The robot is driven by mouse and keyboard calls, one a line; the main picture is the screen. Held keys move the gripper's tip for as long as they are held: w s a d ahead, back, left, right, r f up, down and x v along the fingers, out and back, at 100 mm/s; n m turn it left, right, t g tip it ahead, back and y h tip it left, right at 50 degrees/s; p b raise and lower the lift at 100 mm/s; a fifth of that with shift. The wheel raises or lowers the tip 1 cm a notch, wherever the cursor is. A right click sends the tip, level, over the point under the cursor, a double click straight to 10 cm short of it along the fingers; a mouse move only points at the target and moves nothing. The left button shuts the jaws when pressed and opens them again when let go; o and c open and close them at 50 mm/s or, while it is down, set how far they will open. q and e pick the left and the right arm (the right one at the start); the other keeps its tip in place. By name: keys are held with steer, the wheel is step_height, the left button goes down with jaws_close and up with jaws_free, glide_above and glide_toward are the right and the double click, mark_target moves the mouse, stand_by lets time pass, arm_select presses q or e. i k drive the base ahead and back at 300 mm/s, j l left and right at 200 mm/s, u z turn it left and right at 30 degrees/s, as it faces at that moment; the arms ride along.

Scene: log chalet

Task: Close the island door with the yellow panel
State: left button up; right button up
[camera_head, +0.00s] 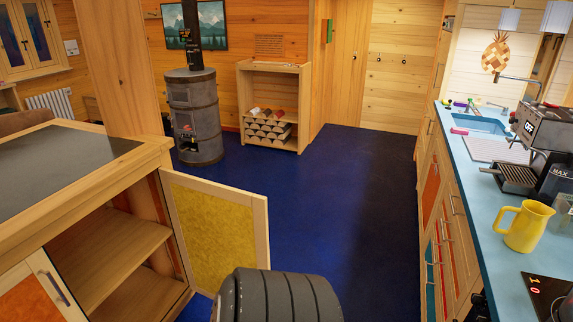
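The island (68,148) stands at the left, with a wooden frame and a dark top. Its door with the yellow panel (217,232) stands open, swung out from the right side of the opening into the room. The open compartment shows a bare wooden shelf (105,255). A second island door with an orange panel (38,296) is at the lower left with a bar handle. A dark ribbed part, seemingly of my own arm, is at the bottom middle, in front of the yellow door's lower right corner. Neither gripper can be made out.
Blue floor (345,200) is clear between the island and the kitchen counter (490,205) at the right. A yellow jug (527,226) and a coffee machine (545,130) stand on the counter. A stove (194,117) and a firewood shelf (273,105) are at the back.

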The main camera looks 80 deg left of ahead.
mark_target(220, 229)
steer(key=j+u, duration=0.25)
steer(key=u, duration=0.15)
steer(key=j+u, duration=0.25)
steer(key=u, duration=0.15)
steer(key=j+u, duration=0.25)
steer(key=u, duration=0.15)
steer(key=i+j+u, duration=0.55)
steer(key=i+j+z, duration=0.2)
steer(key=i, duration=0.7)
steer(key=i+u, duration=0.15)
steer(key=u, duration=0.25)
steer(key=i+l+u, duration=0.2)
steer(key=u, duration=0.2)
steer(key=i+l+u, duration=0.1)
steer(key=u, duration=0.3)
steer(key=i+l+u, duration=0.1)
steer(key=u, duration=0.35)
steer(key=i+l+u, duration=0.1)
steer(key=u, duration=0.35)
steer(key=i+l+u, duration=0.15)
steer(key=u, duration=0.3)
steer(key=l+u, duration=0.2)
steer(key=u, duration=0.2)
steer(key=l+u, duration=0.2)
steer(key=u, duration=0.25)
steer(key=i+l+u, duration=0.1)
steer(key=l+u, duration=0.5)
steer(key=k+l+u, duration=0.15)
steer(key=l, duration=0.25)
